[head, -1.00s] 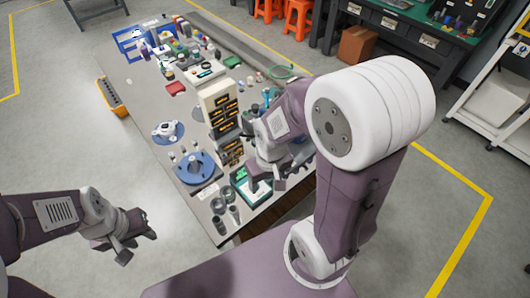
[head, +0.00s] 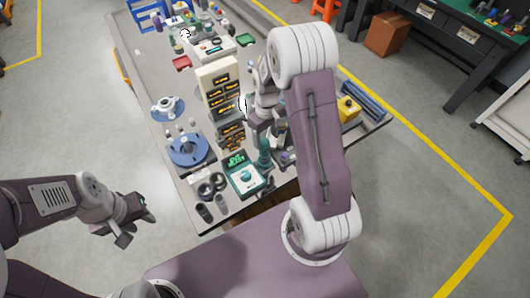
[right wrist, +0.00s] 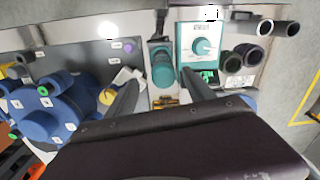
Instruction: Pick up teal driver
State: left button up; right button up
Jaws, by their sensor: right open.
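The teal driver (head: 264,153) stands upright on the near part of the bench, beside the teal-faced meter, in the head view. In the right wrist view its teal handle (right wrist: 163,70) shows from above, between the two dark fingers. My right gripper (right wrist: 160,80) is open with a finger on either side of the driver's line; I cannot tell whether they touch it. In the head view the right arm hides part of the bench around the right gripper (head: 262,122). My left gripper (head: 136,226) is open and empty, off the bench's left side.
The teal-faced meter (head: 245,174) and dark cylinders (head: 222,202) stand close by. A cream rack with dark drawers (head: 220,90) stands behind. A blue round fixture (head: 190,150) is to the left. A blue knobbed device (right wrist: 45,105) and yellow knob (right wrist: 108,96) show in the wrist view.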

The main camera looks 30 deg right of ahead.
aim_at(265, 150)
jog(key=shift+s+a+f, duration=0.1)
jog(key=shift+a+f, duration=0.05)
jog(key=shift+f, duration=0.5)
jog(key=shift+s+a+f, duration=0.1)
jog(key=shift+a+f, duration=0.05)
jog(key=shift+f, duration=0.45)
jog(key=shift+w+f+p, duration=0.2)
jog(key=shift+f+p, duration=0.25)
jog(key=shift+f, duration=2.55)
grip_shut()
